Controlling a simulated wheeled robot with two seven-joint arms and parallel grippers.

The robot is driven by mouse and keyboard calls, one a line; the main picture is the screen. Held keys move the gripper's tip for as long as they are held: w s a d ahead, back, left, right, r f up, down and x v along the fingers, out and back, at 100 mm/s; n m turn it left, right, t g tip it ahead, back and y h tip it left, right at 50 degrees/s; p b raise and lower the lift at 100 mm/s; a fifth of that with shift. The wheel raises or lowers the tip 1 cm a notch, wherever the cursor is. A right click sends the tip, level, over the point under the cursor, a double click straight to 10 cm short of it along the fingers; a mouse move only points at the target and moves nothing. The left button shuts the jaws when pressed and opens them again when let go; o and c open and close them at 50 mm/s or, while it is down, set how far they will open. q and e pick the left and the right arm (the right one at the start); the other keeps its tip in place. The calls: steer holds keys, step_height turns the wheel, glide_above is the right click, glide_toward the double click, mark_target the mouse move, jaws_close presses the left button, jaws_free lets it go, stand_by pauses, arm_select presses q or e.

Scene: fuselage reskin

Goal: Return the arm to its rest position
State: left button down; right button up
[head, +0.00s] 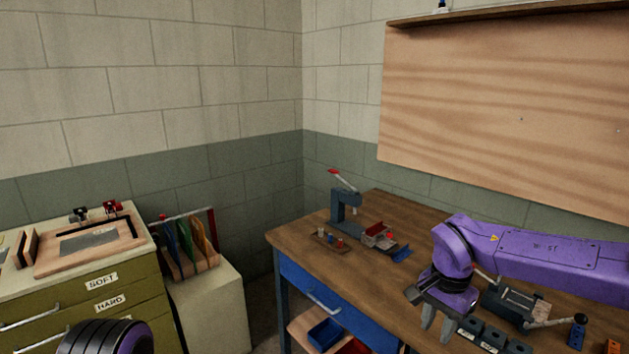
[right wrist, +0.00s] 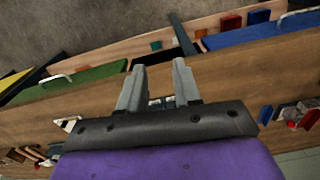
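My right arm (head: 560,263) is purple and reaches in from the right edge of the head view, over the wooden workbench (head: 377,204). My right gripper (head: 436,325) hangs fingers down above the bench's front edge. In the right wrist view the right gripper (right wrist: 158,85) has its two grey fingers apart with nothing held between them. The workbench also shows below the fingers in that view (right wrist: 70,110). A dark, rounded purple-edged part of my own body shows at the bottom left of the head view. My left gripper is not in view.
A blue-grey press (head: 342,208) stands at the bench's back left, with a small red-and-grey box (head: 378,236) near it. A vise (head: 512,303) and dark blocks (head: 483,336) sit close to my right gripper. An olive drawer cabinet (head: 75,310) stands at left. Bare wood lies mid-bench.

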steer(key=w+d+f+m+t+h, duration=0.2)
steer(key=d+f+m+t+h, duration=0.1)
steer(key=d+f+m+h, duration=0.15)
steer(key=s+f+n+t+h+b, duration=0.15)
steer(key=s+f, duration=0.25)
steer(key=f, duration=0.6)
steer(key=s+f+t, duration=0.2)
steer(key=s+f, duration=0.2)
steer(key=f, duration=0.5)
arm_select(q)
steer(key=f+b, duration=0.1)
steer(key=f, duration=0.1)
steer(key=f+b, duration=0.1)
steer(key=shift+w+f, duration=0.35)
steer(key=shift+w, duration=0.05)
arm_select(e)
steer(key=s+f+n+g+y, duration=0.1)
steer(key=s+f, duration=0.3)
steer(key=s, duration=0.4)
steer(key=s+d+f+n+g, duration=0.1)
steer(key=s+f+n, duration=0.2)
steer(key=s, duration=0.5)
steer(key=s+f+n+g+y, duration=0.1)
steer(key=s+f+n, duration=0.2)
steer(key=s+f, duration=0.3)
steer(key=shift+s+d+y, duration=0.3)
steer(key=shift+s+d, duration=0.05)
steer(key=shift+s, duration=0.85)
steer(key=shift+g, duration=0.25)
